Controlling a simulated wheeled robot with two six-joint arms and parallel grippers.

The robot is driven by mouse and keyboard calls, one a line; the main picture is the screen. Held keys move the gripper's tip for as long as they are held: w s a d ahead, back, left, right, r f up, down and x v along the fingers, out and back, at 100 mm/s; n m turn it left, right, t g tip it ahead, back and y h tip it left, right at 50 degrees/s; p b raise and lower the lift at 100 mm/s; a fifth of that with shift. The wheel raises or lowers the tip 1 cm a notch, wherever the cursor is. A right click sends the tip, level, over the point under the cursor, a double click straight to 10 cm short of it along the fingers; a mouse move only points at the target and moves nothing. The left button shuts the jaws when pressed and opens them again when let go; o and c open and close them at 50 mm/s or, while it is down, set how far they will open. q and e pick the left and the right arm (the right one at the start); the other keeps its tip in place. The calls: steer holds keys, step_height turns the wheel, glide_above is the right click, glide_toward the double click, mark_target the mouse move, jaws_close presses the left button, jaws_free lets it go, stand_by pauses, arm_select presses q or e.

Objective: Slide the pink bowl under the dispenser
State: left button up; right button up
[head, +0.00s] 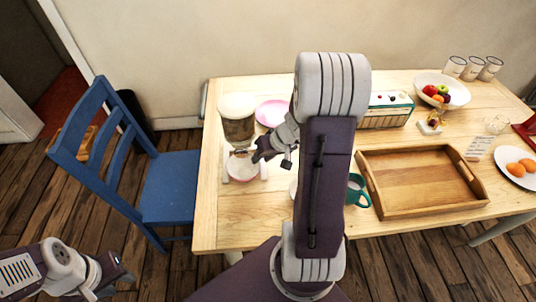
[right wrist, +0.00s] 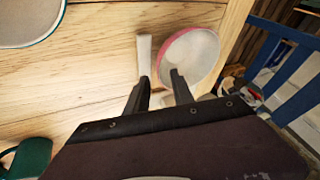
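The dispenser (head: 238,125), a jar with a cream lid and brown contents, stands at the table's left end. The pink bowl (head: 243,171), pale inside with a pink rim, sits just in front of it, between white upright bars. The bowl also shows in the right wrist view (right wrist: 192,58). My right gripper (right wrist: 159,80) is open. Its fingers are apart at the bowl's near rim, one overlapping the bowl in view and one beside it; contact cannot be told. In the head view the right gripper (head: 257,156) is over the bowl's right side. My left gripper (head: 108,283) hangs low, off the table.
A pink plate (head: 272,112) lies right of the dispenser. A teal mug (head: 357,190) and a wooden tray (head: 420,180) are right of my right arm. A radio (head: 386,112) and fruit bowl (head: 443,91) stand behind. A blue chair (head: 165,185) is left of the table.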

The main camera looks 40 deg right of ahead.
steer(key=shift+w+a+f, duration=0.1)
steer(key=shift+w+f, duration=0.2)
steer(key=shift+f, duration=0.35)
jaws_close()
stand_by(1.0)
